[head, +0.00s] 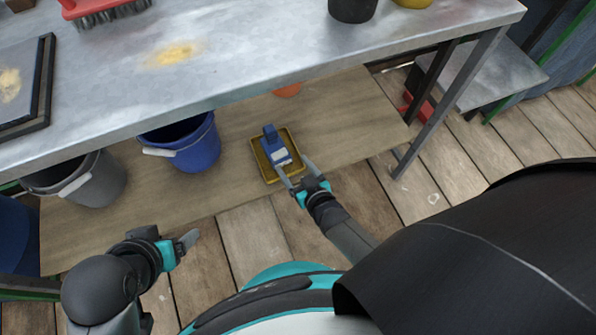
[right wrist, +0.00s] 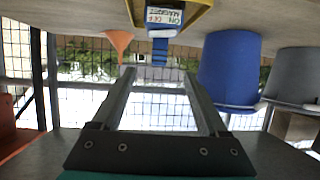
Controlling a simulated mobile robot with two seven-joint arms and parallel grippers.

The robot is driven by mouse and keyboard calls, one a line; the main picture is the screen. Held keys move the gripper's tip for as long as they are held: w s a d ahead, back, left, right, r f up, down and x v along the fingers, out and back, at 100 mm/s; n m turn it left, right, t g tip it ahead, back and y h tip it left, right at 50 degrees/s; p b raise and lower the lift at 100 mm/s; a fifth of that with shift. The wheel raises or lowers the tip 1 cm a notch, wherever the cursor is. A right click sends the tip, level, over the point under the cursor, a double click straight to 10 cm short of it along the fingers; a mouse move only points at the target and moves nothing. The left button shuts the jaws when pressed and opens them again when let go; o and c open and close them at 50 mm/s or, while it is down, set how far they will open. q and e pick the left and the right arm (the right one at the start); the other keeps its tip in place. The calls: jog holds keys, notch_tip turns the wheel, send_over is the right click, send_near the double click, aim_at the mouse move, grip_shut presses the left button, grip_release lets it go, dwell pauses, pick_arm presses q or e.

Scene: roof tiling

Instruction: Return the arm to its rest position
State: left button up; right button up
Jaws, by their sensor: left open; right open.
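My right gripper (head: 296,168) is open in the head view, at the near edge of the low shelf beside a yellow tray (head: 260,165). A blue block-like tool (head: 271,140) with a white label sits in that tray. In the right wrist view, which looks upside down, my right gripper (right wrist: 158,74) has its two fingers apart with nothing between them. The labelled tool (right wrist: 164,18) and the tray rim (right wrist: 203,14) show at the top there. My left gripper (head: 188,240) is over the floor planks at the lower left, with nothing seen in it.
A metal table (head: 250,60) stands above the low wooden shelf (head: 350,115). A blue bucket (head: 190,145) and a grey bucket (head: 95,185) stand on the shelf's left. An orange item (head: 288,89) is behind the tray. Table legs (head: 445,95) are at the right. Planks (head: 255,240) are clear in front.

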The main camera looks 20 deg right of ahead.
pick_arm(q)
jog(key=shift+s+a+r, duration=0.15)
jog(key=shift+s+a, duration=0.1)
jog(key=shift+s, duration=0.25)
